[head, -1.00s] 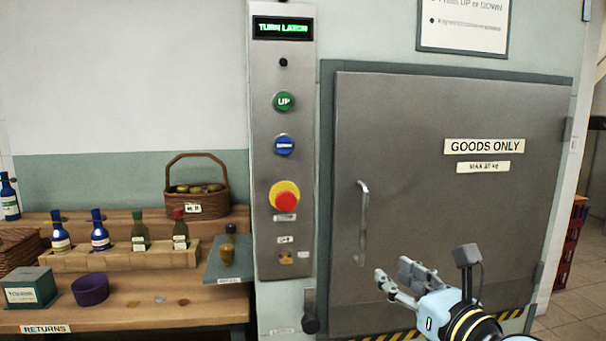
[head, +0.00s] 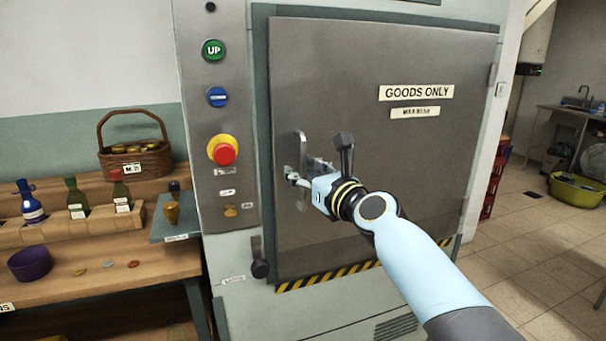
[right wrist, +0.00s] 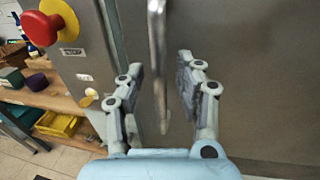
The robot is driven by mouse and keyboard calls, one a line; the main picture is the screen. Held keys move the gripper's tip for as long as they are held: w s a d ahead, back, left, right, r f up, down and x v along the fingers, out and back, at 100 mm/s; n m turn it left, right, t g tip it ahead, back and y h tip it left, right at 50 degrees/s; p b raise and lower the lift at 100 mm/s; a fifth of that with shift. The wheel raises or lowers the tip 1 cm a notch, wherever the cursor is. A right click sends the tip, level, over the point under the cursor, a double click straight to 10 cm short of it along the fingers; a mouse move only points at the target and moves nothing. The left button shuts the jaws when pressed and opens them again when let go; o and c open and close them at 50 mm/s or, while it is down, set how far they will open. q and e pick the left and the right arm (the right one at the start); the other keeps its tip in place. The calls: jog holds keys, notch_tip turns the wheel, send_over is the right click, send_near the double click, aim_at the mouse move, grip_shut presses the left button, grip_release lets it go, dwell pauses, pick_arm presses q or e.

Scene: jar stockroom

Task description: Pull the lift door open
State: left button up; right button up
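The lift door (head: 400,150) is a grey metal panel with a "GOODS ONLY" sign; it looks shut in its frame. Its upright bar handle (head: 301,147) is near the door's left edge, partly hidden by my right gripper (head: 305,172). In the right wrist view my right gripper (right wrist: 160,68) is open. The handle (right wrist: 157,50) runs upright between its two fingers, with a gap on each side. My left gripper is not in view.
Left of the door is a control panel with a green UP button (head: 213,50), a blue button (head: 218,97) and a red stop button (head: 223,151). A dark lever (head: 259,262) sits below the panel. A wooden bench (head: 110,284) with bottles stands at left. Floor at right is open.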

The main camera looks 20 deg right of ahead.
grip_shut()
dwell(0.6)
